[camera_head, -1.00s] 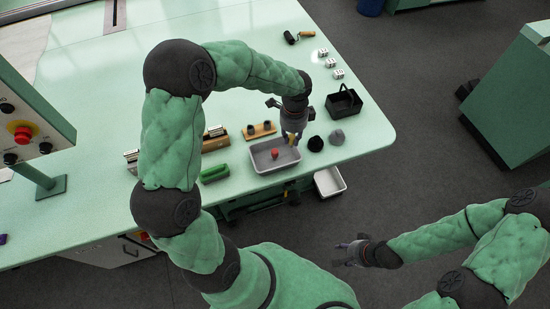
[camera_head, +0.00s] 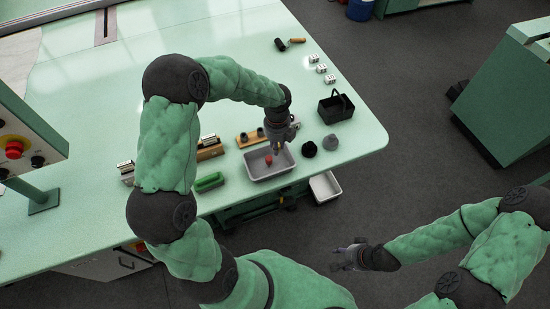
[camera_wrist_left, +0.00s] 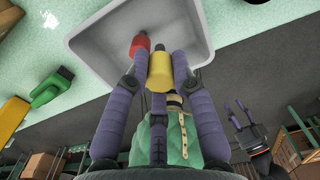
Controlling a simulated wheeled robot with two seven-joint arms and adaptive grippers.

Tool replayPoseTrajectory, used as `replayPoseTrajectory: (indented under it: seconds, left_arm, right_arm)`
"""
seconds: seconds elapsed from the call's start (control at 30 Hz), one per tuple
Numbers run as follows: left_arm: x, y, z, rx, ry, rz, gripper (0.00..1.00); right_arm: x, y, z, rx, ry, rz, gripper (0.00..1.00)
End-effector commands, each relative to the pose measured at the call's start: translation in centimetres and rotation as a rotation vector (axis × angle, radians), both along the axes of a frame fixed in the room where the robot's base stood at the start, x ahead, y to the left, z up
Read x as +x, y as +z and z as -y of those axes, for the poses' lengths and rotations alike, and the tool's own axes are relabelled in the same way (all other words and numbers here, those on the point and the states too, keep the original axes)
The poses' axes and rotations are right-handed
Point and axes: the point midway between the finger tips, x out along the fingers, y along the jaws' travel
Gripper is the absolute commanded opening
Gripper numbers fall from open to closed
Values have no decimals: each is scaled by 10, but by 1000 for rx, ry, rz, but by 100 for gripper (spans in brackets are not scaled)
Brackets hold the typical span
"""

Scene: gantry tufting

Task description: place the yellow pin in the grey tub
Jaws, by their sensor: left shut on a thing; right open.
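The grey tub (camera_head: 258,178) stands near the front edge of the green table. A red pin (camera_head: 268,160) is inside it; the red pin also shows in the left wrist view (camera_wrist_left: 139,45). My left gripper (camera_head: 278,149) is over the tub's right back part, pointing down. In the left wrist view its purple fingers are shut on the yellow pin (camera_wrist_left: 160,72), with the tub's inside behind it. I cannot tell whether the pin touches the tub floor. My right gripper (camera_head: 343,258) is open and empty, away from the table over the floor.
A black and a grey lump (camera_head: 330,143) lie right of the tub, with a black basket (camera_head: 336,107) behind. A white bin (camera_head: 325,187) is below the table edge.

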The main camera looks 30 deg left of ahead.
Motion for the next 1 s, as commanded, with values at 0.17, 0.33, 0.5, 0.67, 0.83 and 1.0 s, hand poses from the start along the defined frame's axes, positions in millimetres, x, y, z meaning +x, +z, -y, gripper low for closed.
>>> replayPoseTrajectory:
  seconds: [0.17, 0.33, 0.5, 0.67, 0.83, 1.0]
  left_arm:
    - [0, -19, 0, 0, 2, 0, 0]
    - [-1, -40, 0, 0, 1, -3, 0]
    - [0, -63, 0, -1, 3, -1, 0]
    - [0, -65, 0, 0, 2, 1, 0]
    - [0, -65, 0, 1, 2, 1, 0]
    - [0, -68, 0, 0, 2, 0, 45]
  right_arm:
    - [0, -6, 0, 0, 0, 0, 45]
    - [0, -11, 0, 0, 0, 0, 45]
    - [0, -18, 0, 0, 0, 0, 45]
    - [0, -17, 0, 0, 0, 0, 45]
    - [0, -17, 0, 0, 0, 0, 45]
    - [0, -18, 0, 0, 0, 0, 45]
